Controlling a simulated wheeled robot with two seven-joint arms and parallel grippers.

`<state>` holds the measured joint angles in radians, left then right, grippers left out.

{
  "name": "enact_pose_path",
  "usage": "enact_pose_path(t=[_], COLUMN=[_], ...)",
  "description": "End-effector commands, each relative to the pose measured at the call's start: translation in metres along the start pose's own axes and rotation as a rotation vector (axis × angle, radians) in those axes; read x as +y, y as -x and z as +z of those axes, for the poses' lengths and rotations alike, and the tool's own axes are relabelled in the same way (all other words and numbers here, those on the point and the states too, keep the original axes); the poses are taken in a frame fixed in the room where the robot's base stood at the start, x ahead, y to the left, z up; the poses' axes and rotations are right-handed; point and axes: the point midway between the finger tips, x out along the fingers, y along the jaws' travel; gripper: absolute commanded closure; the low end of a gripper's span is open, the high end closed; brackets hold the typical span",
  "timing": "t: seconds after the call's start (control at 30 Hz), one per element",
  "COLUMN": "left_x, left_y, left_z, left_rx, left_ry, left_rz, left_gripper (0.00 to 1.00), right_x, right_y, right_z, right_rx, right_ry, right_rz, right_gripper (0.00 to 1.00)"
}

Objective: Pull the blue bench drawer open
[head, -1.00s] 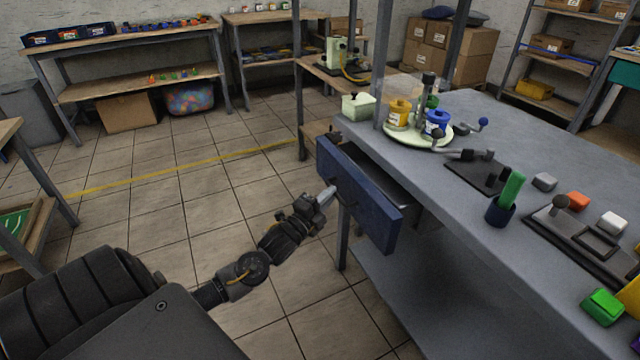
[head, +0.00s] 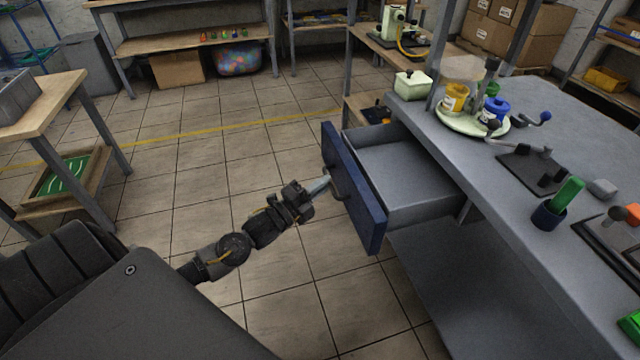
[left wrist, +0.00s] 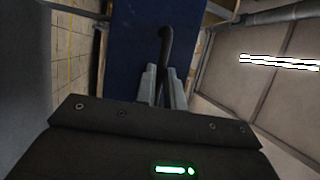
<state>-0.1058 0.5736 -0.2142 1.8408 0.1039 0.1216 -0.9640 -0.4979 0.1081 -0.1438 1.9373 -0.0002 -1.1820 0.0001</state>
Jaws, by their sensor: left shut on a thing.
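The blue bench drawer (head: 356,190) stands well out from the grey workbench (head: 500,225). Its grey inside (head: 405,170) shows and looks empty. My left gripper (head: 328,184) is shut on the dark drawer handle (head: 337,184) on the blue front. In the left wrist view the two grey fingers (left wrist: 162,88) close around the dark handle (left wrist: 165,50), with the blue front (left wrist: 135,50) behind it. My right gripper is in neither view.
On the bench stand a round tray (head: 473,122) with paint pots, a dark cup (head: 548,215) with a green-handled tool, and a dark press plate (head: 535,172). A wooden side table (head: 50,110) is at the left. The tiled floor before the drawer is clear.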

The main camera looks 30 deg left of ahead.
Motion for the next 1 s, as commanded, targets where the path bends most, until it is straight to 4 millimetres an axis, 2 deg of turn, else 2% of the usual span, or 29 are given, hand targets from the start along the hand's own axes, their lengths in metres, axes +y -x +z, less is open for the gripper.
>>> enact_pose_path(t=[0.1, 0.13, 0.27, 0.53, 0.67, 1.0], left_x=[0.001, 0.001, 0.000, 0.000, 0.001, 0.002], left_y=[0.001, 0.001, 0.001, 0.001, 0.009, 0.073], left_z=[0.000, 0.000, 0.000, 0.000, 0.000, 0.000], left_rx=[0.001, 0.001, 0.000, -0.001, -0.001, 0.000], left_ry=[0.000, 0.000, 0.000, 0.000, 0.000, 0.000], left_rz=[0.001, 0.001, 0.001, 0.000, 0.002, 0.004], left_gripper=[1.00, 0.85, 0.69, 0.68, 0.68, 0.68], right_x=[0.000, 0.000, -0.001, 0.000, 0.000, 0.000], right_y=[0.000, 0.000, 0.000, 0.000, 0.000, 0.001], right_z=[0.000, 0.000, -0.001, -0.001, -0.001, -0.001], right_rx=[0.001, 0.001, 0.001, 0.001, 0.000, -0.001], right_ry=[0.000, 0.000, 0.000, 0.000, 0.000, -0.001], right_rz=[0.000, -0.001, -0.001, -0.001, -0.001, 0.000], right_gripper=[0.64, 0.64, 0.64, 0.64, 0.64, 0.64])
